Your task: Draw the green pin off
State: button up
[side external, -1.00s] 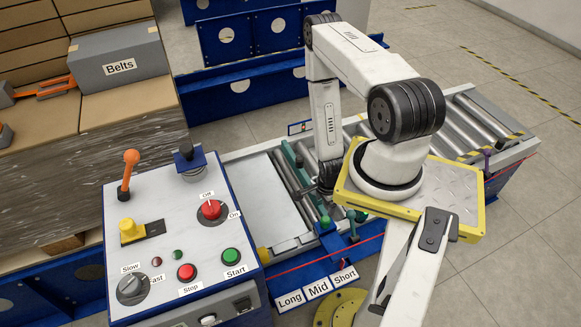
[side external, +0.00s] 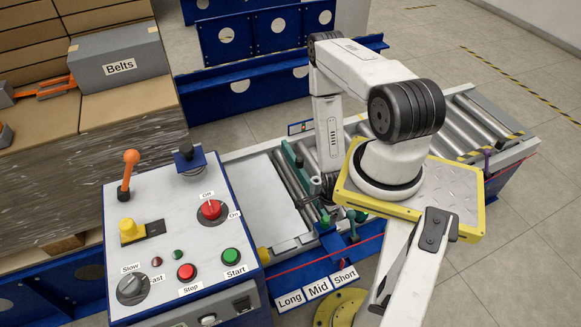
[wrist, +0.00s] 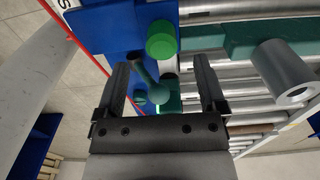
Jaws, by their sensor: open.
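A bright green round-capped pin (wrist: 162,42) shows in the wrist view, just beyond my fingertips, on a blue bracket (wrist: 112,30). It also shows in the side view (side external: 325,221) at the conveyor's near edge. My gripper (wrist: 164,72) is open, its two black fingers apart with nothing clamped. A darker teal lever with a round knob (wrist: 139,66) shows between the fingers, farther off; I cannot tell whether they touch it. In the side view my gripper (side external: 325,197) is small and dark, just above the green cap.
A teal bar (side external: 289,165) crosses the conveyor rollers (side external: 468,120). A hollow grey cylinder (wrist: 283,70) stands right of my fingers in the wrist view. A control panel (side external: 160,275) with buttons and levers stands at the left. Long, Mid and Short labels (side external: 318,289) line the front edge.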

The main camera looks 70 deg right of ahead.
aim_at(326, 219)
jog(key=shift+f, duration=2.6)
grip_shut()
jog(key=shift+r, duration=0.15)
jog(key=shift+r, duration=4.85)
